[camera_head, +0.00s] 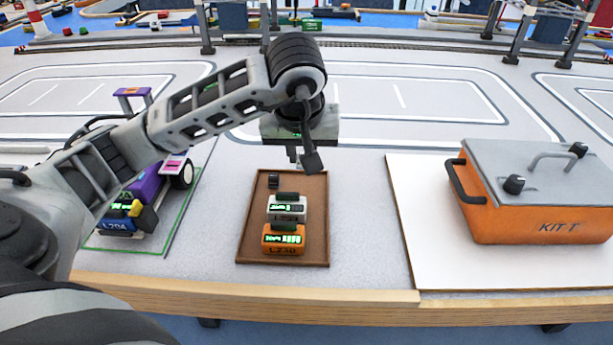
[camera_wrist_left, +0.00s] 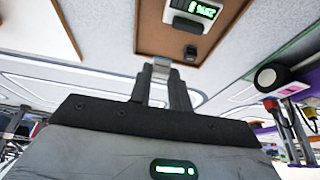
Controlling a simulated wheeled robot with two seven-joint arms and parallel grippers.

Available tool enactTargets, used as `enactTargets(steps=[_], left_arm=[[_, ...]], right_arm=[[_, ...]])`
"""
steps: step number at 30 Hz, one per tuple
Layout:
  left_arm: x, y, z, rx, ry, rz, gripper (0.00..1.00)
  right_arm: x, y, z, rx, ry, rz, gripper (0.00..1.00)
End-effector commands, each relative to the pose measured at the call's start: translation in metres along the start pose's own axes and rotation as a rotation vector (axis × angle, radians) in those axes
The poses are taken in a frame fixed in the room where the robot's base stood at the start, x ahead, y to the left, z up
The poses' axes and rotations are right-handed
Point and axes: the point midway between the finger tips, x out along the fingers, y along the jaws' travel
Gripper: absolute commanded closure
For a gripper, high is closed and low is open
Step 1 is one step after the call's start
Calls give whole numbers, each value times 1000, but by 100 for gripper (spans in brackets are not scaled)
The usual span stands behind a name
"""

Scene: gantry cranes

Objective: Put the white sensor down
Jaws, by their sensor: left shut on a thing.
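My left gripper (camera_head: 300,160) is above the far part of a brown tray (camera_head: 252,225). In the left wrist view its two fingers (camera_wrist_left: 163,75) are closed on a small pale block at their tips, which looks like the white sensor (camera_wrist_left: 162,62). Most of it is hidden between the fingers. It appears to be held above the table, near the tray's far edge. A white box with a green display (camera_head: 287,210) stands on the tray, behind an orange one (camera_head: 283,240). A small black piece (camera_head: 273,181) is at the tray's far left. My right gripper is not in view.
A purple truck (camera_head: 147,185) stands left of the tray, partly behind my arm. An orange case with a grey lid (camera_head: 535,200) sits on a white board (camera_head: 425,240) at the right. Crane legs (camera_head: 205,30) stand at the back. The table has free room between tray and board.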

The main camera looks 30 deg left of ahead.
Motion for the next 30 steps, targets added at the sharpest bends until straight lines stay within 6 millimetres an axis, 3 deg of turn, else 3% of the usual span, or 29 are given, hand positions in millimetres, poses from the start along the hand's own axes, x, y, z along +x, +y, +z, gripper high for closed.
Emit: enactTargets(steps=[1,6,14,18,30], left_arm=[[15,1,0,1,-9,-3,100],[45,5,-10,3,-5,-2,100],[69,9,-16,2,-5,-1,100],[88,9,-6,4,-7,1,100],[95,8,-5,4,-1,0,100]], right_arm=[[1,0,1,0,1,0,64],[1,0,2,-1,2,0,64],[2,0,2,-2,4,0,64],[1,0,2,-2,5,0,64],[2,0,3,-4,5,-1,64]])
